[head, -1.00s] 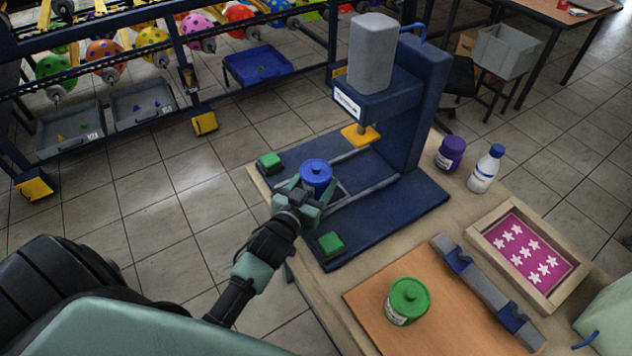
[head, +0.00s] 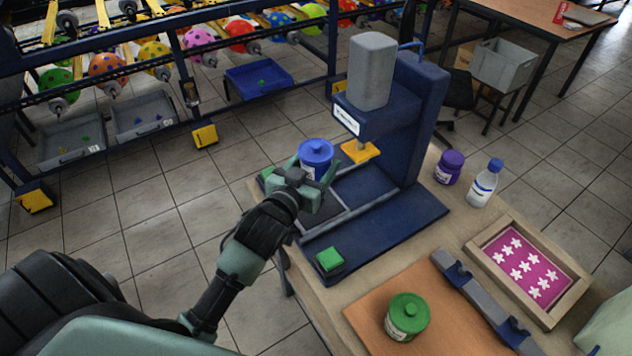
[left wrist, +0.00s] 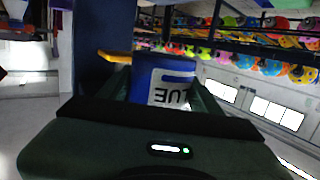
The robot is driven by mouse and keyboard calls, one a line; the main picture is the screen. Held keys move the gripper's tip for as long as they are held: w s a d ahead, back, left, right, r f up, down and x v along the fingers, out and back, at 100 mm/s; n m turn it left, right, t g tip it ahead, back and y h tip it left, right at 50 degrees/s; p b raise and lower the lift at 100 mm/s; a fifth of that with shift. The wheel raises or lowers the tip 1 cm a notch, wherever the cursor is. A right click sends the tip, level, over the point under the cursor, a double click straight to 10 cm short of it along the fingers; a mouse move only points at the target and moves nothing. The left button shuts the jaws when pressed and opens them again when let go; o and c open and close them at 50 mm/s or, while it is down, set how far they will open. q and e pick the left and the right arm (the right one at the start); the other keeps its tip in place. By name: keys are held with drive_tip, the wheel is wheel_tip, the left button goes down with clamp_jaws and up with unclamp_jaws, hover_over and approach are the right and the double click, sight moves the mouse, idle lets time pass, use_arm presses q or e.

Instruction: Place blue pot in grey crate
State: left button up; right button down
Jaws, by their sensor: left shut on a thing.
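The blue pot (head: 316,154) is a lidded jar with a white label. My left gripper (head: 312,178) is shut on it and holds it above the base of the dark blue press (head: 405,215). In the left wrist view the blue pot (left wrist: 162,82) sits between the fingers, its label partly readable. A grey crate (head: 502,64) stands on a stand at the back right, beside the far table. Grey bins with small coloured pieces (head: 72,148) also stand on the floor at the left. My right gripper is not seen.
A green pot (head: 407,317) stands on the brown board at the front. A purple pot (head: 448,168) and a white bottle (head: 484,184) stand right of the press. A framed pink star screen (head: 523,263) lies at the right. A blue crate (head: 257,79) is on the floor.

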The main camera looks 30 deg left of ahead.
sight(316, 145)
use_arm(q)
wheel_tip(316, 145, up, 9)
drive_tip(key=shift+f, duration=0.15)
